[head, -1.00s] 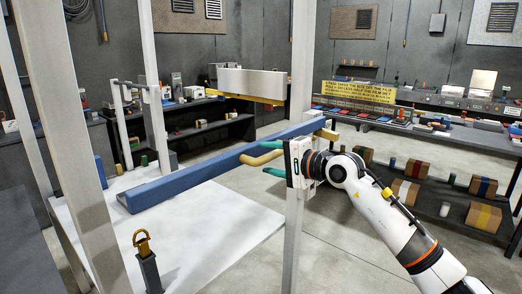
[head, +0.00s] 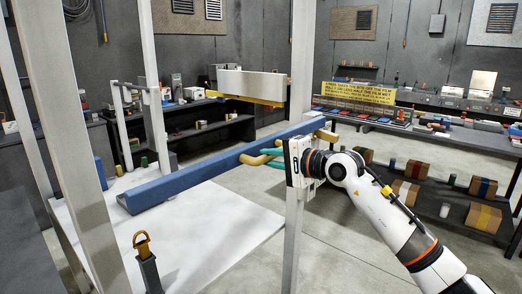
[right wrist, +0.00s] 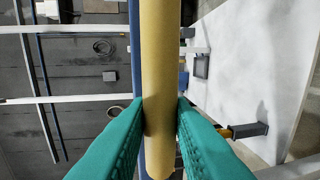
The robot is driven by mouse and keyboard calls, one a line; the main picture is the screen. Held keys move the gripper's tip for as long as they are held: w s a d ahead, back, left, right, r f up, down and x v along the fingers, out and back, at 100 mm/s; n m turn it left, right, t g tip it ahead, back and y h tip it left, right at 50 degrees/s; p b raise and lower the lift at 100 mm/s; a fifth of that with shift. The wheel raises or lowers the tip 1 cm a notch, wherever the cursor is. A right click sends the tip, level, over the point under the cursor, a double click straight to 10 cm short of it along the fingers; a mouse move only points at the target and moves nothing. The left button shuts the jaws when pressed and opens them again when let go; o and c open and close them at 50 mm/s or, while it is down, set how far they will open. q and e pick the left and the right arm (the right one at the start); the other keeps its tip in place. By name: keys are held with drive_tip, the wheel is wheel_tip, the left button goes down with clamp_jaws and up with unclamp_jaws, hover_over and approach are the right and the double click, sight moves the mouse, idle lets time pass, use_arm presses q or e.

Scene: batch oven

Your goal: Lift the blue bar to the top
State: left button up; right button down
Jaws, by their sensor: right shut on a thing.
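The blue bar (head: 200,172) is a long beam that runs from the white table's left side toward the upright post at the right. It lies below a grey crosspiece with a yellow lower edge (head: 250,84). A tan handle (head: 250,161) sticks out beside the bar. My right gripper (head: 266,158), with green fingers, is shut on this handle. In the right wrist view the tan handle (right wrist: 160,60) stands between both green fingers, and a strip of blue shows behind it. My left gripper is not in view.
Pale upright posts (head: 295,60) frame the bar. The white table (head: 215,225) carries a dark block with a yellow clasp (head: 145,260) in front. At the right a low dark shelf holds several boxes (head: 405,192). A yellow sign (head: 358,92) stands behind.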

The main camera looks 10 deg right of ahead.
drive_tip(key=shift+d+r+p, duration=0.1)
drive_tip(key=shift+r+p, duration=0.65)
drive_tip(key=shift+r, duration=1.95)
drive_tip(key=c, duration=1)
unclamp_jaws()
drive_tip(key=shift+f, duration=0.3)
drive_tip(key=shift+s, duration=0.1)
drive_tip(key=b+v, duration=0.4)
drive_tip(key=v, duration=0.4)
drive_tip(key=shift+f, duration=0.15)
